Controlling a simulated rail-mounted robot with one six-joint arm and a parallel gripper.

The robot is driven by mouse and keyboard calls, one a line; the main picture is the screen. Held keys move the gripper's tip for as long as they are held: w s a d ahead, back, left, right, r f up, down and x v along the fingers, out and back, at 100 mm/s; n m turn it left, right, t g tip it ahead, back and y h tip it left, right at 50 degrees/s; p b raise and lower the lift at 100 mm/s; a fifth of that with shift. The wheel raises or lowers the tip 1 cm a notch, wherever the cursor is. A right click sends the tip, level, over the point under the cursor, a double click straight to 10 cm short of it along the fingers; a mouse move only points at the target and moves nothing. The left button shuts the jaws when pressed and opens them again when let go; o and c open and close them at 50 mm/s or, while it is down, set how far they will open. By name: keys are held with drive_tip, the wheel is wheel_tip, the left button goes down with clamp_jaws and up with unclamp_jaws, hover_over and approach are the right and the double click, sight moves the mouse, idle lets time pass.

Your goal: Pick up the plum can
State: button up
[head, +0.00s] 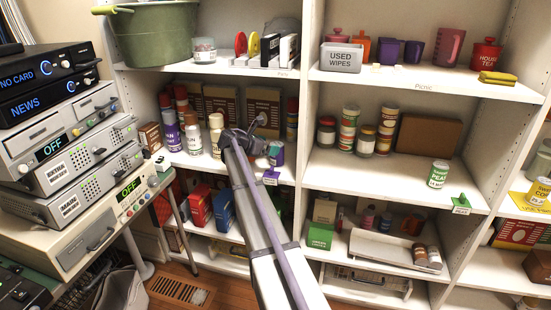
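My arm reaches up from the bottom middle to the left bay's middle shelf. My gripper (261,128) is small and dark at its end, in front of brown boxes; its fingers are too small to tell open from shut. Just below and right of it is a small purple-and-teal item (276,154), partly hidden by my arm; I cannot tell if it touches the gripper. A can with a purple label (171,137) stands upright on the same shelf, farther left. I cannot tell for certain which of these is the plum can.
White-topped cans (194,138) and red-capped cans stand near the purple-labelled one. Brown boxes (263,106) stand behind my gripper. An upright divider (304,120) separates this bay from the right one, where a green-labelled can (438,174) stands near bare shelf.

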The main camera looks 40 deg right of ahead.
sight(277, 143)
drive_tip(key=b+x, duration=0.1)
drive_tip(key=x, duration=0.4)
drive_tip(key=shift+w+d+r, duration=0.1)
drive_tip(key=shift+d+r, duration=0.05)
drive_tip(key=shift+r, duration=0.05)
drive_tip(key=shift+c, duration=0.3)
drive_tip(key=shift+r, duration=0.15)
drive_tip(key=c, duration=1.2)
